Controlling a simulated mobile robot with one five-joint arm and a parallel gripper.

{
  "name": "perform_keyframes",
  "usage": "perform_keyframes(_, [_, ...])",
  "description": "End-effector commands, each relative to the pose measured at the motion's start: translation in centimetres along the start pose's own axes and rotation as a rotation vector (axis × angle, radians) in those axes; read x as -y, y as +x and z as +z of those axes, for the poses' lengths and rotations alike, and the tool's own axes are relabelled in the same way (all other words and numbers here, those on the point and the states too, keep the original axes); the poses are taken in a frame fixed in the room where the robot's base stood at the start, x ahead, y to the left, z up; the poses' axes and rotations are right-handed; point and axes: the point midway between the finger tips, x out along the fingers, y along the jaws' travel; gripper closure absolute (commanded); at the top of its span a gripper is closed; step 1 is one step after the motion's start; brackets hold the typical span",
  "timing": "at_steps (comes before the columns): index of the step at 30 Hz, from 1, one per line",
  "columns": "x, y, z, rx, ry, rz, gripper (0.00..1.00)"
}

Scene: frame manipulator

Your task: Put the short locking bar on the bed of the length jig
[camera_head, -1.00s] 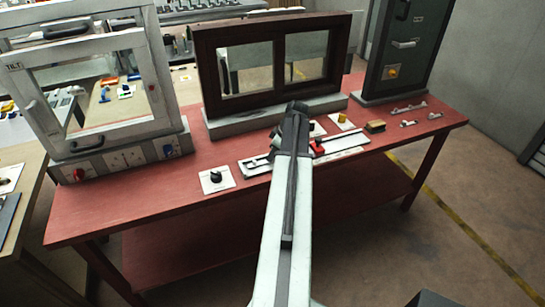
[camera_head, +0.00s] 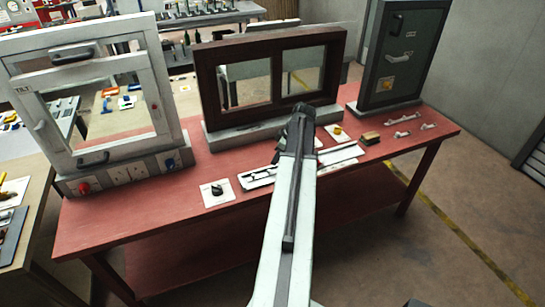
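The length jig, a pale flat strip with a long bed (camera_head: 340,155), lies along the front of the red table. My arm crosses in front of its middle and hides part of it. Several small pale bars lie at the table's right end: a longer one (camera_head: 405,118) and shorter pieces, one at the front (camera_head: 401,134) and one at the right (camera_head: 428,126). I cannot tell for sure which is the short locking bar. My gripper (camera_head: 300,112) is at the far end of my arm, seen from behind, left of these bars. Its fingers are not clear.
A white window frame (camera_head: 160,100) stands at left, a dark brown double window (camera_head: 275,37) behind the jig, and a dark green door panel (camera_head: 410,60) at right.

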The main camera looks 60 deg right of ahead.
Motion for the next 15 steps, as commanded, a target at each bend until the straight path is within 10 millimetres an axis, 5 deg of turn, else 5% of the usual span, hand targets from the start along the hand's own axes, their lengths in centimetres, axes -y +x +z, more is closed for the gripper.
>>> perform_keyframes(1, [0.0, -2.4, -0.5, 0.0, 0.0, 0.0, 0.76])
perform_keyframes(5, [0.0, -4.3, -0.3, 0.0, 0.001, 0.001, 0.76])
perform_keyframes(15, [0.0, -4.5, 0.1, 0.0, 0.001, 0.001, 0.76])
